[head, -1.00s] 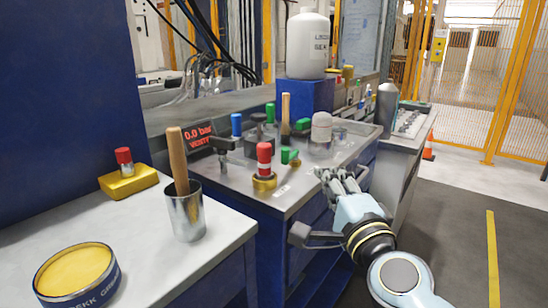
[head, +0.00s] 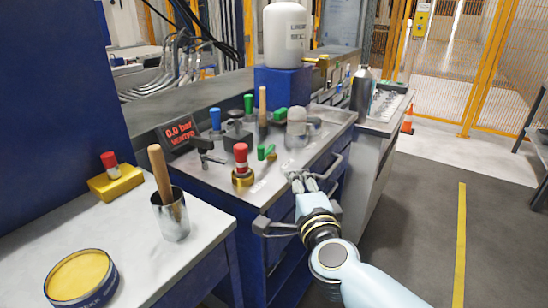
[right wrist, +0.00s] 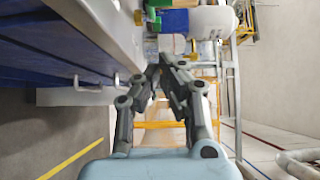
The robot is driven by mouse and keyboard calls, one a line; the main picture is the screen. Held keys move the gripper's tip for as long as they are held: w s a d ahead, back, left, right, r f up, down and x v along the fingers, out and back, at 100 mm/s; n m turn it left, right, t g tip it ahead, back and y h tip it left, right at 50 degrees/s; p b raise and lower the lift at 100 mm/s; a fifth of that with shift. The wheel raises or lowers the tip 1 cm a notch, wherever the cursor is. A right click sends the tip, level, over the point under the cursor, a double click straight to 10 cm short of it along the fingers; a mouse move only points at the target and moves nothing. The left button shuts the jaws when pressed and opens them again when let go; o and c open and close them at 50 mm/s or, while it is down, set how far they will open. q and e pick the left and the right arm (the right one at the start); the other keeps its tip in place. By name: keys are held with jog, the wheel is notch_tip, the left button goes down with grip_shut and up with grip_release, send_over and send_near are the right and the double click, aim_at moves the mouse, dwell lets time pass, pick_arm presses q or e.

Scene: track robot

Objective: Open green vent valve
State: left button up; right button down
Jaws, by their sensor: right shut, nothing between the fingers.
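A small green-handled valve (head: 267,152) stands on the grey bench top, just right of a brass fitting with a red-topped cylinder (head: 241,165). A second green handle (head: 281,113) sits farther back, so I cannot tell for sure which one is the vent valve. A display (head: 180,135) reads 0.0 bar, vented. My right gripper (head: 302,182) is shut and empty at the bench's front edge, right of and nearer than the small green valve, apart from it. In the right wrist view the fingers (right wrist: 170,65) converge with nothing between them. My left gripper is out of view.
A cup with a wooden handle (head: 172,218), a yellow block (head: 115,183) and a yellow-topped tin (head: 80,277) stand on the left table. A white container (head: 285,35) sits on a blue box behind. Drawer handles stick out below the bench edge.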

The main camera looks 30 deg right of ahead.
aim_at(265, 155)
jog(key=w, duration=0.5)
jog(key=w+d, duration=0.1)
jog(key=w, duration=0.2)
jog(key=shift+w, duration=0.25)
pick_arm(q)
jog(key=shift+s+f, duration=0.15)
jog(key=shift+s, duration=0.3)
pick_arm(e)
jog(key=shift+w, duration=0.35)
jog(key=shift+a, duration=0.15)
jog(key=shift+w+a+r+m+g+h, duration=0.1)
jog(key=shift+w+a+m+g+h, duration=0.4)
jog(key=shift+h, duration=0.4)
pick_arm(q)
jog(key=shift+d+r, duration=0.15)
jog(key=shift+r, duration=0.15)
pick_arm(e)
jog(key=shift+w+a, duration=0.15)
jog(key=shift+w, duration=0.1)
jog(key=shift+a, duration=0.1)
